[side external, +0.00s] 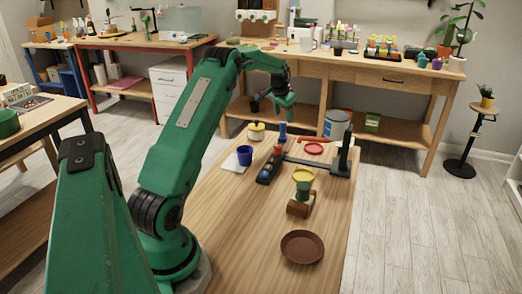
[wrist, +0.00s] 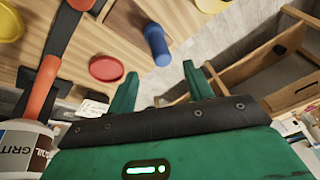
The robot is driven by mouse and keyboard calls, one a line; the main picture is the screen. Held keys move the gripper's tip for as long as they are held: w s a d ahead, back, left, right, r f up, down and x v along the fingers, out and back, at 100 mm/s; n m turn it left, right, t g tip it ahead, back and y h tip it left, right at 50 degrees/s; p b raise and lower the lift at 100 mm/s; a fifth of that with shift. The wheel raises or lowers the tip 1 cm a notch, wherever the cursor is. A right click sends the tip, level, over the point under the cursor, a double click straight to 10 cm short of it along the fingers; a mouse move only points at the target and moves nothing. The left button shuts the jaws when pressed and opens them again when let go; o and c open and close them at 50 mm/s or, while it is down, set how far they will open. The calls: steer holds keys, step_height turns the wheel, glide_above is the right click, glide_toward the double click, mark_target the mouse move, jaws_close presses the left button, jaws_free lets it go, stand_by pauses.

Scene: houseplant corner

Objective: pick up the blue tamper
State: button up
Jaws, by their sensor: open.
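The blue tamper (side external: 283,131) is a small blue cylinder standing on the far part of the wooden table in the side view. In the wrist view the tamper (wrist: 157,45) lies beyond the gap between my two green fingers, apart from both. My gripper (side external: 284,108) is above the tamper in the side view, with its fingers pointing down. In the wrist view my gripper (wrist: 160,72) is open with nothing between its fingers.
A red dish (side external: 313,150), a yellow-lidded pot (side external: 256,131) and a blue cup (side external: 245,160) stand near the tamper. A long dark bar tool, a grit can (wrist: 25,142) and a yellow-topped pot (side external: 304,176) are around too. A brown saucer (side external: 303,247) lies nearer; bare table surrounds it.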

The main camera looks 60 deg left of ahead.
mark_target(284, 122)
steer(key=shift+a+f, duration=0.15)
steer(key=shift+a, duration=0.05)
steer(key=shift+x, duration=1.25)
steer(key=shift+x, duration=2.65)
steer(key=shift+c, duration=0.4)
jaws_close()
